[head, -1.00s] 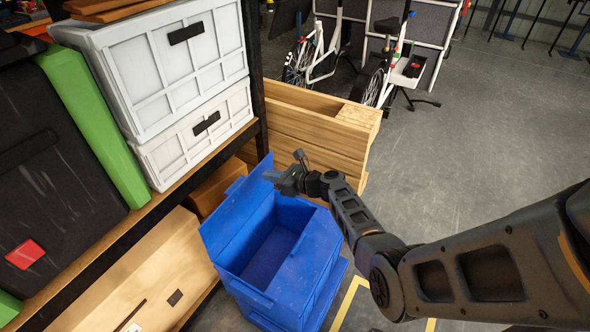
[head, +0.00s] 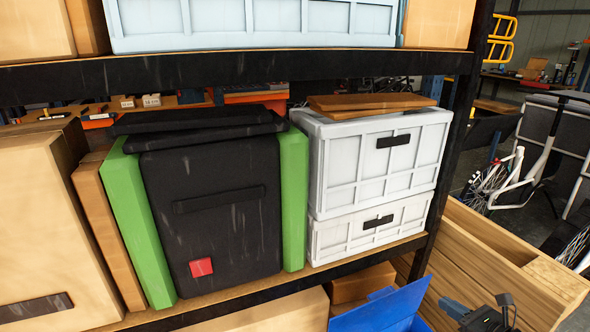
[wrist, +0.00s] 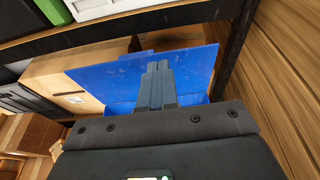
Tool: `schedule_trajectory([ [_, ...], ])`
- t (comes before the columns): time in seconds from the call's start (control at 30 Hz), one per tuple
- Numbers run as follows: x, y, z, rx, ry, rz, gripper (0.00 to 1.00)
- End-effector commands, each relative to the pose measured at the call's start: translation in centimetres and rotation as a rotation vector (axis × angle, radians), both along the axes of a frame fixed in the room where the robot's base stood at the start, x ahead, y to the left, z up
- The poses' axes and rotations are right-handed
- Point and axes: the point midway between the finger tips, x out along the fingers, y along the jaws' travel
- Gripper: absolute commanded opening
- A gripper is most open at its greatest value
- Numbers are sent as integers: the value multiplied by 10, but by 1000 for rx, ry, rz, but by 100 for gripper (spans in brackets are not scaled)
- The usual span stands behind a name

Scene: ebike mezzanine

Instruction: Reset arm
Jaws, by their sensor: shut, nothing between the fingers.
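My gripper (wrist: 157,72) shows in the wrist view with its two fingers together and nothing between them. It points toward the raised lid of a blue bin (wrist: 105,75); I cannot tell whether it touches the lid. In the head view my gripper (head: 455,309) is at the bottom edge, just right of the blue lid (head: 385,311).
A shelf rack (head: 240,70) holds white crates (head: 375,165), a black case (head: 215,215) between green panels, and cardboard boxes (head: 50,230). A wooden crate (head: 500,255) stands at the right, close to my gripper. Bikes (head: 495,180) stand behind it.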

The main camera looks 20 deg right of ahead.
Motion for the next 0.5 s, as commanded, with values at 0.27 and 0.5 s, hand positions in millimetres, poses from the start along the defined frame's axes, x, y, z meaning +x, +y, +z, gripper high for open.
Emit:
schedule_trajectory([
  [0.27,-48,61,-49,-330,152,83,0],
  [0.5,-128,133,-74,-889,301,281,0],
])
